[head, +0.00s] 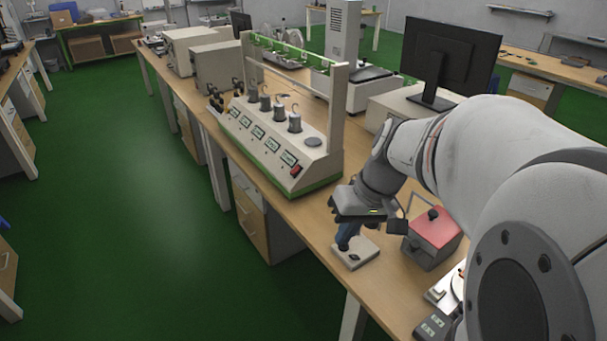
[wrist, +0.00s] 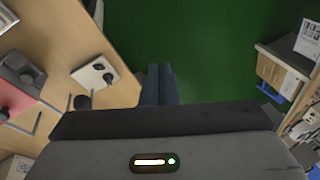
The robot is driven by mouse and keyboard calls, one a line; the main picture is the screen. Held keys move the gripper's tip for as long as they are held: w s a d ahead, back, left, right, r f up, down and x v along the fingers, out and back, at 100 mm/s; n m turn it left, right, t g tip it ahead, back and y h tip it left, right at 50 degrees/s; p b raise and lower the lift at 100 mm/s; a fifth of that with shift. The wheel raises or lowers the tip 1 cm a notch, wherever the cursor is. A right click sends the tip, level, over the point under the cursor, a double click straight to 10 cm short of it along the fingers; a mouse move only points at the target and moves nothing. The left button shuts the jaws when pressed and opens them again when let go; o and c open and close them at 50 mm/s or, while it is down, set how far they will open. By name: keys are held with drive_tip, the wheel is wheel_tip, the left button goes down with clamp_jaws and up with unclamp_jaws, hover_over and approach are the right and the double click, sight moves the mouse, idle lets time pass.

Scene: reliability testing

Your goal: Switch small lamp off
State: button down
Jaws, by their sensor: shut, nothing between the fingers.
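A small pale square base (head: 362,251) with a dark part on top stands near the table's front edge in the head view. It also shows left of my fingers in the wrist view (wrist: 88,76), and I cannot tell whether it is the small lamp. No lit lamp is clear in either view. My gripper (head: 345,240) points down close to this base and partly covers it in the head view. In the wrist view my gripper (wrist: 160,72) has its dark blue fingers together, with nothing between them, seen against the green floor. Contact with the base cannot be told.
A red-topped box (head: 438,228) with a black knob stands right of the base. A long beige tester (head: 275,140) with several weights and a red switch stands behind to the left. A monitor (head: 450,55) stands farther back. Green floor (head: 130,190) lies open left of the table.

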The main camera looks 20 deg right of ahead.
drive_tip(key=w+d+f+t+y+b, duration=0.2)
drive_tip(key=w+d+f+b, duration=0.1)
drive_tip(key=d+f+b, duration=0.3)
drive_tip(key=w+d+f+t+y+b, duration=0.3)
drive_tip(key=d+f, duration=0.6)
drive_tip(key=d, duration=0.5)
drive_tip(key=w+b, duration=0.1)
drive_tip(key=b, duration=0.1)
drive_tip(key=shift+w+d+f+n+b, duration=0.2)
drive_tip(key=shift+d+f+n+b, duration=0.1)
drive_tip(key=shift+f+b, duration=0.1)
approach(351, 256)
drive_tip(key=w, duration=0.1)
drive_tip(key=w+a, duration=0.1)
drive_tip(key=w, duration=0.1)
drive_tip(key=shift+w+a+f, duration=0.2)
drive_tip(key=shift+w+a, duration=0.05)
drive_tip(key=shift+w, duration=0.05)
drive_tip(key=shift+s+a+f, duration=0.25)
drive_tip(key=shift+a+f, duration=0.4)
drive_tip(key=shift+f, duration=0.35)
drive_tip(key=shift+s+a+f, duration=0.15)
drive_tip(key=shift+a+f, duration=0.25)
drive_tip(key=shift+f, duration=0.2)
drive_tip(key=shift+b, duration=0.3)
